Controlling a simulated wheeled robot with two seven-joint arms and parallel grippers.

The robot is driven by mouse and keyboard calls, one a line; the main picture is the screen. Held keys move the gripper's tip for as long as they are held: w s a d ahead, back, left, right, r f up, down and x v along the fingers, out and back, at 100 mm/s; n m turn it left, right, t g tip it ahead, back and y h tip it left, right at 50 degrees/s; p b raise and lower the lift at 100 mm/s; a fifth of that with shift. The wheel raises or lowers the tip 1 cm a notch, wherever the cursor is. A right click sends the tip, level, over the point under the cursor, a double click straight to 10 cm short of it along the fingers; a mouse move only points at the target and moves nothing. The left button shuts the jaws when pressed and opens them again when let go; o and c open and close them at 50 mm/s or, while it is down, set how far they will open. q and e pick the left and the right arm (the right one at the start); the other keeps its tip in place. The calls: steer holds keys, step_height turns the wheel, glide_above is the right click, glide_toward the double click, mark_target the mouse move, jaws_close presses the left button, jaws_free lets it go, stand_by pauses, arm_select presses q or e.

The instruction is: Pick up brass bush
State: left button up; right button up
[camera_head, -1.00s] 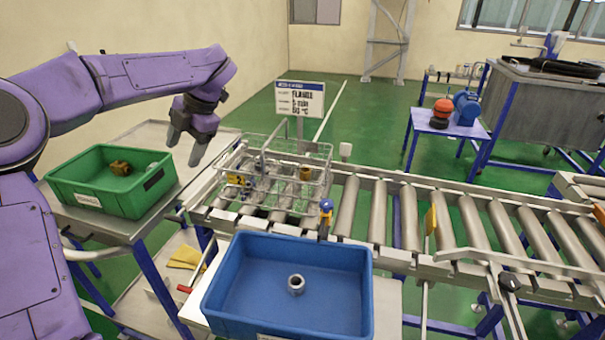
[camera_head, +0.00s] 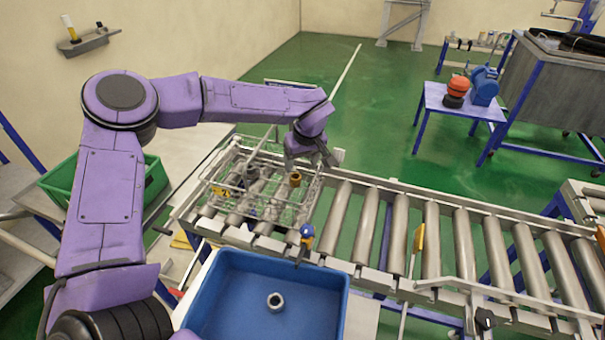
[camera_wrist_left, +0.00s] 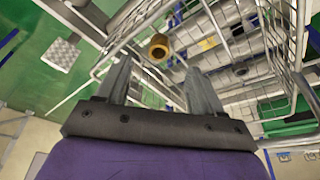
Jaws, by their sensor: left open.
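The brass bush (camera_head: 295,178) is a small brown-gold ring with a dark hole. It is in the wire basket (camera_head: 212,183), toward its right side, in the head view. In the left wrist view the bush (camera_wrist_left: 159,46) shows near the basket's wire rim, beyond the fingers. My left gripper (camera_head: 311,161) is open and empty, at the basket's far right corner, close to the bush and apart from it. In the left wrist view its two fingers (camera_wrist_left: 158,72) are spread, with the bush ahead of the gap. My right gripper is not in view.
The basket, holding several other fittings, sits on the roller conveyor (camera_head: 401,228). A green bin (camera_head: 154,180) at left is partly hidden by my arm. The conveyor rollers to the right are clear.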

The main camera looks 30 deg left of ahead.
mark_target(296, 177)
arm_select(q)
steer(key=b+x, duration=0.1)
steer(key=x, duration=0.1)
steer(key=b+x, duration=0.2)
steer(key=x, duration=0.1)
steer(key=shift+s+a+f, duration=0.1)
steer(key=shift+s+a, duration=0.1)
steer(key=shift+a, duration=0.05)
steer(key=shift+w+f+b, duration=0.2)
steer(key=shift+w+b, duration=0.05)
steer(key=shift+b, duration=0.1)
steer(key=b+x, duration=0.4)
steer(key=b, duration=0.1)
steer(key=shift+w+a, duration=0.15)
steer(key=shift+a, duration=0.1)
steer(key=shift+w+a+f+b, duration=0.1)
steer(key=shift+a+f+b, duration=0.1)
steer(key=shift+b, duration=0.3)
steer(key=shift+w+r, duration=0.1)
steer(key=shift+r, duration=0.1)
steer(key=c, duration=1.2)
